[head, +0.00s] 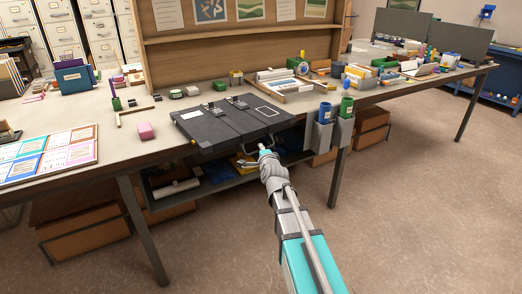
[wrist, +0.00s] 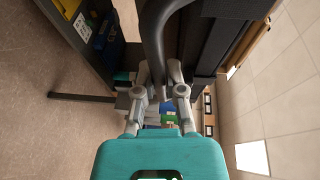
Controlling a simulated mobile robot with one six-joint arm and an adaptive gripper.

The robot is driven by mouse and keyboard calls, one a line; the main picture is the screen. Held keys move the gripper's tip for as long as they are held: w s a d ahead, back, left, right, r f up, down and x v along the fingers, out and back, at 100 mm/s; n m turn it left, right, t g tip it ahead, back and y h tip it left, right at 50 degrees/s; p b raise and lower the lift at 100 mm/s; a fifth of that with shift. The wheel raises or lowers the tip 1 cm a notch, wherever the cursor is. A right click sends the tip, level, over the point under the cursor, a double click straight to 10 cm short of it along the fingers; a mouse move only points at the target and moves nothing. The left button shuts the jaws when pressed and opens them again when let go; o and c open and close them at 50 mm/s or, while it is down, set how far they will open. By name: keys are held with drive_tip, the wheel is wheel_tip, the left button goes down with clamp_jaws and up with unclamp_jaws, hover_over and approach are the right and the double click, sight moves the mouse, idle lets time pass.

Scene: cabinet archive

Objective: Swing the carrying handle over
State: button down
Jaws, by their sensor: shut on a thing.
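A flat black case (head: 232,123) lies closed on the long table, with its front side near the table's front edge. Two latches sit on its top, and a white-outlined rectangle marks its right part. In the wrist view the handle (wrist: 153,32) is a thick dark curved bar. It runs down between the two grey fingers of my gripper (wrist: 158,82), which are shut on it. The dark case body (wrist: 208,45) shows to the right of the handle there.
A pink block (head: 146,130) lies left of the case. Trays with small items (head: 283,84) stand behind and right. Two grey holders (head: 324,134) with blue and green bottles hang at the table's front edge, right of my arm. A cluttered shelf (head: 215,181) is below.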

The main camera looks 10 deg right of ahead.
drive_tip(key=shift+s+d+r+n+g+p, duration=0.15)
drive_tip(key=shift+g+p, duration=0.35)
drive_tip(key=shift+p, duration=0.5)
drive_tip(key=shift+s+r+n+g+p, duration=0.1)
drive_tip(key=shift+r+n+g+p, duration=0.15)
drive_tip(key=shift+g+p, duration=0.5)
drive_tip(key=shift+s+d+r+n+g+h+p, duration=0.1)
drive_tip(key=shift+r+n+g+h+p, duration=0.35)
drive_tip(key=shift+g+p, duration=1.4)
drive_tip(key=shift+s+d+r+n+g+h+p, duration=0.1)
drive_tip(key=shift+r+n+g+h+p, duration=0.5)
drive_tip(key=shift+p, duration=2.25)
drive_tip(key=shift+s+r+n+g+h+p, duration=0.2)
drive_tip(key=shift+r+g+p, duration=0.3)
drive_tip(key=shift+g+p, duration=1.5)
drive_tip(key=shift+p, duration=0.4)
drive_tip(key=c, duration=0.7)
unclamp_jaws()
